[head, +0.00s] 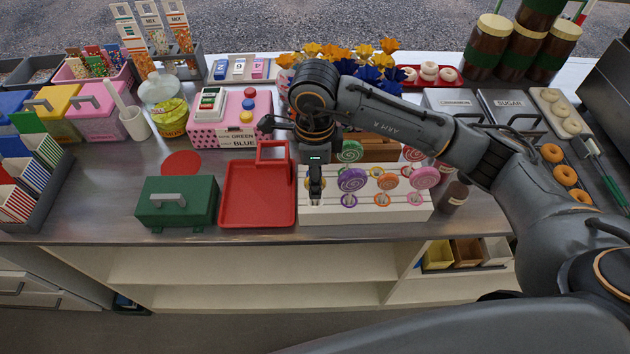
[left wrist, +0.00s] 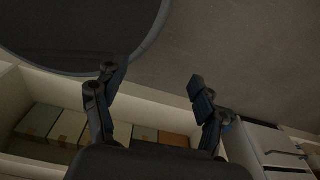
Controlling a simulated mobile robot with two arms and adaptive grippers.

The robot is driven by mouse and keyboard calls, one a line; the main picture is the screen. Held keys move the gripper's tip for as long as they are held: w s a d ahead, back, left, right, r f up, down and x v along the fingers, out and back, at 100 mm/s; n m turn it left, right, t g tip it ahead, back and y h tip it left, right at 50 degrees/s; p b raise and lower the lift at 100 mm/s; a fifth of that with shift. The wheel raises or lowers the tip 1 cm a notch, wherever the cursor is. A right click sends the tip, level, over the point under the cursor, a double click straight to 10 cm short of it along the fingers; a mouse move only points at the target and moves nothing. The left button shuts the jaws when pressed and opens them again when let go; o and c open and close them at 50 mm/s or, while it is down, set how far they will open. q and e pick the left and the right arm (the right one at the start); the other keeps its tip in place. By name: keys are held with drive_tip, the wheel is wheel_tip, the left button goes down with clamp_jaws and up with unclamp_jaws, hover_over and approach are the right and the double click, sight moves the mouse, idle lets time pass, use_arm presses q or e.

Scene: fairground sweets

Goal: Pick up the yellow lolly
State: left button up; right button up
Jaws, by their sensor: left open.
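A white lolly stand (head: 365,208) stands near the counter's front edge. It holds a purple lolly (head: 352,181), an orange lolly (head: 387,183) and a pink lolly (head: 425,177) in front, with a green lolly (head: 349,151) and a red one (head: 413,154) behind. My right gripper (head: 316,190) points down at the stand's left end. It covers that spot, and I cannot make out a clear yellow lolly or whether the jaws hold anything. My left gripper (left wrist: 152,80) is open and empty in the left wrist view, and is outside the head view.
A red tray (head: 230,216) lies just left of the stand, with a green box (head: 176,203) beyond it. A brown bottle (head: 454,197) stands at the stand's right end. Open shelves (head: 250,262) lie below the counter.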

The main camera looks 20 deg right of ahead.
wheel_tip(320, 180, down, 4)
drive_tip(key=shift+s+r+p, duration=0.1)
drive_tip(key=shift+r+p, duration=0.15)
drive_tip(key=shift+p, duration=0.35)
drive_tip(key=shift+f, duration=0.2)
clamp_jaws()
use_arm(q)
drive_tip(key=shift+s+r, duration=0.65)
drive_tip(key=shift+r, duration=0.15)
drive_tip(key=shift+w, duration=0.1)
use_arm(e)
drive_tip(key=shift+r, duration=0.35)
wheel_tip(320, 180, up, 8)
drive_tip(key=b, duration=0.2)
drive_tip(key=shift+r+b, duration=0.25)
drive_tip(key=shift+b, duration=0.15)
use_arm(q)
wheel_tip(320, 180, down, 3)
drive_tip(key=shift+r, duration=0.15)
use_arm(e)
drive_tip(key=shift+r, duration=0.45)
